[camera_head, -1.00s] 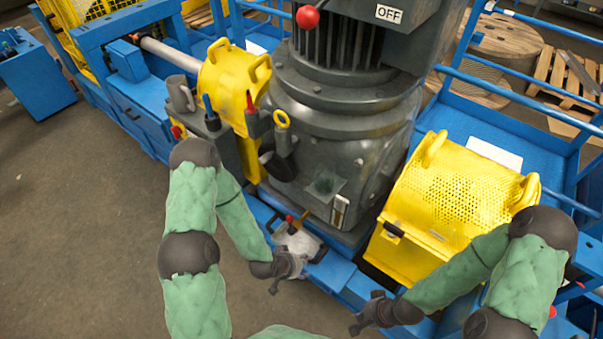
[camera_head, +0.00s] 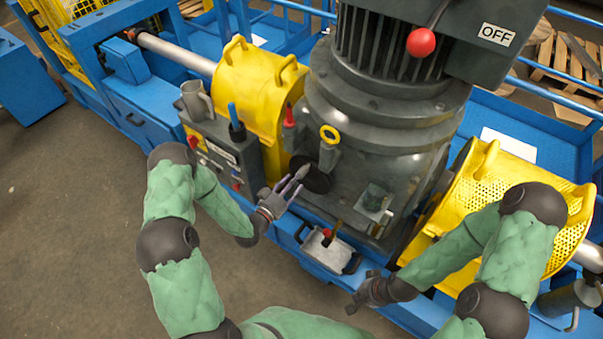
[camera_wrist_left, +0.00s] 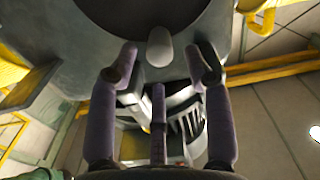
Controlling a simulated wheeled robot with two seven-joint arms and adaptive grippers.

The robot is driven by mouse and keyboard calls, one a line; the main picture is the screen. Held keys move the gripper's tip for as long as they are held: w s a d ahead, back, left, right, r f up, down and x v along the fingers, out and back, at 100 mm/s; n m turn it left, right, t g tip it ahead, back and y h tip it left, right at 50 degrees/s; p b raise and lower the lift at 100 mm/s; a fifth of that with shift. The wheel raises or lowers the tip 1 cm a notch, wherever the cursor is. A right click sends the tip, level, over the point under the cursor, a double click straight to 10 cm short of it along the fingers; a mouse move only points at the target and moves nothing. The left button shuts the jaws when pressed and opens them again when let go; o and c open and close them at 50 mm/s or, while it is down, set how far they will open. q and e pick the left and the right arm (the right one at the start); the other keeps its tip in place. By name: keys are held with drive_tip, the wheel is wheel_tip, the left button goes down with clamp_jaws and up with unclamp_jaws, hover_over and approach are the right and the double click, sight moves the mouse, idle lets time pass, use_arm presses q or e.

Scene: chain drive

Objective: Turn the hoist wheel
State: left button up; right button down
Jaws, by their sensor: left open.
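The hoist wheel (camera_head: 314,182) is a dark round disc low on the front of the grey motor housing, with a pale grey handle (camera_head: 302,171) sticking out. In the left wrist view the wheel (camera_wrist_left: 120,12) fills the top, and its handle (camera_wrist_left: 159,48) points toward me between the fingertips. My left gripper (camera_head: 289,187) is open and empty, just below and left of the wheel; its purple-grey fingers also show in the wrist view (camera_wrist_left: 162,62). I see no clear contact with the handle. My right gripper (camera_head: 357,300) hangs low at the right, away from the wheel; its finger opening is unclear.
A control box (camera_head: 222,152) with a grey mug (camera_head: 196,101) stands left of the wheel. A small metal box (camera_head: 327,250) with a red knob lies below. Yellow guards (camera_head: 250,95) flank the grey motor (camera_head: 385,150). Open floor (camera_head: 70,220) lies left.

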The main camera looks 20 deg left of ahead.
sight(301, 173)
use_arm(q)
drive_tip(key=shift+x, duration=2.7)
drive_tip(key=shift+c, duration=0.2)
drive_tip(key=shift+a, duration=0.1)
clamp_jaws()
